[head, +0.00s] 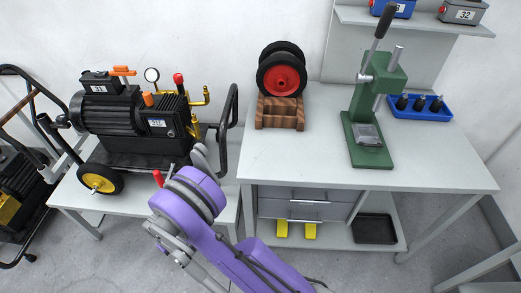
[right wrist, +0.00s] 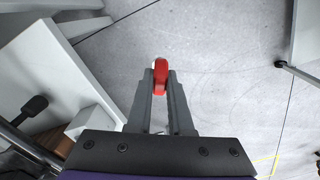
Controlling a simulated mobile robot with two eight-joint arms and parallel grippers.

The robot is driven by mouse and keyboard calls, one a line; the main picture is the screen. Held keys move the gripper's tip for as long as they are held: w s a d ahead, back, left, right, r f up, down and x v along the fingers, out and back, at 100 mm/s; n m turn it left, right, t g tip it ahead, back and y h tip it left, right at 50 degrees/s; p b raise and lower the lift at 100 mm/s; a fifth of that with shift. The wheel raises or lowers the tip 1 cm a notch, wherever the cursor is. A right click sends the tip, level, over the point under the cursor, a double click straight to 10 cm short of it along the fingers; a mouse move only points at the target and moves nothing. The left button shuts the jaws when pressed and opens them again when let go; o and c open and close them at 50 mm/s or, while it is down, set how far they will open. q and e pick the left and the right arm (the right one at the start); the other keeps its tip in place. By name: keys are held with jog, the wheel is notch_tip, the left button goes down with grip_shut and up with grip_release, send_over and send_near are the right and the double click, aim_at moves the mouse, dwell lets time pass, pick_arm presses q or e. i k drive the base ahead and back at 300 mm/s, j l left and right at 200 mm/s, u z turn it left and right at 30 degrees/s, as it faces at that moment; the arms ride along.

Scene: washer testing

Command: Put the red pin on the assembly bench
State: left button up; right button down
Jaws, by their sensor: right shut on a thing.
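The red pin (right wrist: 160,76) is held between the two grey fingertips of my right gripper (right wrist: 161,84) in the right wrist view, with grey floor below it. In the head view a small red piece (head: 157,178), which looks like the pin, shows beside my purple right arm, in front of the lower white table. Most of my right gripper is hidden there behind the arm. The white bench (head: 310,165) on the right, which looks like the assembly bench, lies to the right of and apart from the pin. My left gripper is not in view.
On the bench stand a wooden stand (head: 279,113) with black-and-red wheels, a green press (head: 369,125) and a blue tray (head: 420,107) with black pieces. A black pump machine (head: 140,120) stands on the lower table (head: 78,192). The bench's front left top is clear.

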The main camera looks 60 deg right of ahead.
aim_at(291, 157)
jog(key=k+l+z, duration=0.25)
jog(key=z, duration=0.15)
jog(key=k+l+z, duration=0.3)
jog(key=z, duration=0.15)
